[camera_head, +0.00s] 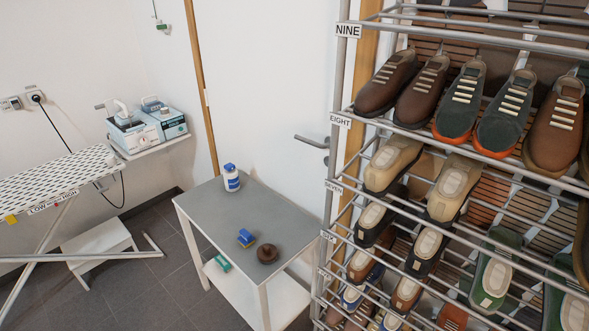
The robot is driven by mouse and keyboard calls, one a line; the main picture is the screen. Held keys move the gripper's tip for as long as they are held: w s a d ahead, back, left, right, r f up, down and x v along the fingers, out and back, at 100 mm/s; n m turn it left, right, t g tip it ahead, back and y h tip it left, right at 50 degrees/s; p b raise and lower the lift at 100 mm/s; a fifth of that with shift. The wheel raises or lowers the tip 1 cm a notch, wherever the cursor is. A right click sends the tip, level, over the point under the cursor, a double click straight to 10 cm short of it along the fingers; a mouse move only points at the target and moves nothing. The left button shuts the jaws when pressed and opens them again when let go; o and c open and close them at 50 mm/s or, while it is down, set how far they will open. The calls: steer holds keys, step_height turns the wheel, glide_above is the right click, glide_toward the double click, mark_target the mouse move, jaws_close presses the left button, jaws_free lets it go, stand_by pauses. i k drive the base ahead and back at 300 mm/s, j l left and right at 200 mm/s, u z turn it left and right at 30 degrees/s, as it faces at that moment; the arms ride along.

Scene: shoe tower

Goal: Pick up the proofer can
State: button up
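A small white can with a blue cap and blue label (231,178) stands upright near the back edge of the grey-topped side table (215,205). It looks like the proofer can, but its label is too small to read. Nothing touches it from the sides. My gripper is not in view.
A blue and yellow item (246,238) and a round brown object (267,254) lie on the table's front half. A green item (222,262) is on its lower shelf. A tall shoe rack (338,120) stands right; an ironing board (60,185) and white step stool (98,240) stand left.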

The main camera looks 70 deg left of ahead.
mark_target(231, 179)
steer(key=u, duration=2.35)
steer(key=i+j, duration=0.35)
steer(key=i, duration=0.2)
steer(key=i+j, duration=0.35)
steer(key=i, duration=0.2)
steer(key=i+j+z, duration=0.1)
steer(key=i+j, duration=0.2)
steer(key=i, duration=0.3)
steer(key=i+j, duration=0.4)
steer(key=i, duration=0.15)
